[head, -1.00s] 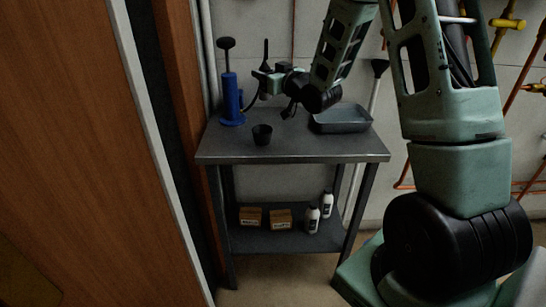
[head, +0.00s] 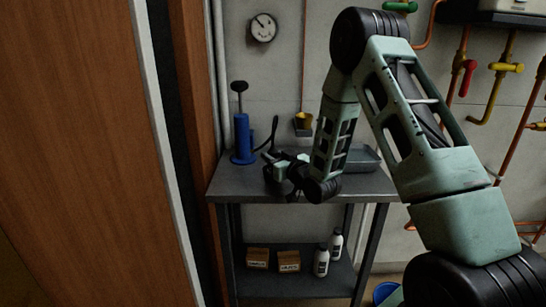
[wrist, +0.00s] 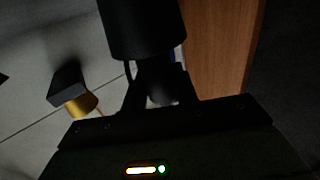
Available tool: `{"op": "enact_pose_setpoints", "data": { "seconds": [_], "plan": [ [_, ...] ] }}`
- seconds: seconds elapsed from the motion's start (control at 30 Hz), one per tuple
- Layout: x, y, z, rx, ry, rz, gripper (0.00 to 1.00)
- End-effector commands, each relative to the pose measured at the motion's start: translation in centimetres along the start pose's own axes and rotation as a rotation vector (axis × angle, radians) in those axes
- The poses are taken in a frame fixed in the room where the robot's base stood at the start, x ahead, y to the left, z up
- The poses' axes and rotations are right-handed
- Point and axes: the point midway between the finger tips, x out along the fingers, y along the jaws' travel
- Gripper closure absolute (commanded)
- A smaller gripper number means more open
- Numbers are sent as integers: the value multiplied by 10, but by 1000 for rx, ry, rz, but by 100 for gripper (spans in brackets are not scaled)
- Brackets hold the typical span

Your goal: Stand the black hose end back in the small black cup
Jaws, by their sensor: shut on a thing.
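The black hose end (head: 273,130) stands roughly upright above my gripper in the head view, its hose curving left toward the blue pump. My gripper (head: 277,168) is shut on it, low over the left part of the grey table. In the wrist view, my gripper's dark fingers (wrist: 160,85) close on black material. A wide black cylinder fills the top there; I cannot tell whether it is the hose end's body or the cup. I cannot make out the small black cup in the head view; my gripper and wrist cover its area. Whether the hose end touches it is hidden.
The blue pump (head: 243,140) stands close left of my gripper. A grey tray (head: 362,160) sits at the table's back right, behind my arm. A dark wall holder with a yellow thing (head: 303,122) hangs behind the table. The wooden door (head: 90,150) is at left.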

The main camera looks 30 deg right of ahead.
Motion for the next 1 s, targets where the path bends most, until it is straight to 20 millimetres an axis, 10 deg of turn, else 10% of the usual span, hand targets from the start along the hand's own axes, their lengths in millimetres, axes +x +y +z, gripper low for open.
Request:
{"op": "enact_pose_setpoints", "data": {
  "seconds": [0.5, 0.53, 0.6, 1.0],
  "plan": [
    [0, 0, 8, 0, 2, 0, 100],
    [0, 0, 7, 0, 1, 0, 66],
    [0, 0, 6, 0, 1, 0, 49],
    [0, 0, -1, 0, 1, 0, 49]
  ]
}}
